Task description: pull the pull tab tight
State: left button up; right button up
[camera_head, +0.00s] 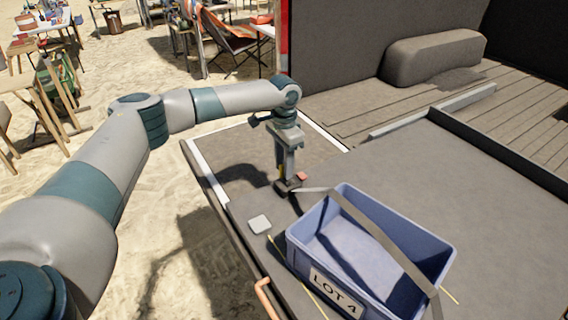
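A blue bin (303,242) labelled LOT 4 sits on the grey deck. A grey strap (372,228) runs across the top of the bin from a dark buckle-like piece (292,188) at its far left side. A small red piece (302,176) at the buckle may be the pull tab. My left gripper (286,178) points down right at this buckle, with its fingertips close to the red piece. The fingers are small and partly merge with the dark piece, so I cannot tell whether they hold anything. My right gripper is not in view.
An orange curved handle (265,297) is at the deck's near edge. Thin yellow lines (292,273) run beside the bin. A raised dark rail (500,150) borders the deck, which is clear right of the bin.

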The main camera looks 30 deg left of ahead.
pick_arm(q)
jog(key=shift+f, duration=0.25)
jog(key=shift+c, duration=0.6)
grip_shut()
jog(key=w+a, duration=0.4)
jog(key=a, duration=0.3)
jog(key=shift+w+a, duration=0.3)
jog(key=shift+r, duration=0.1)
jog(key=shift+o, duration=0.6)
grip_release()
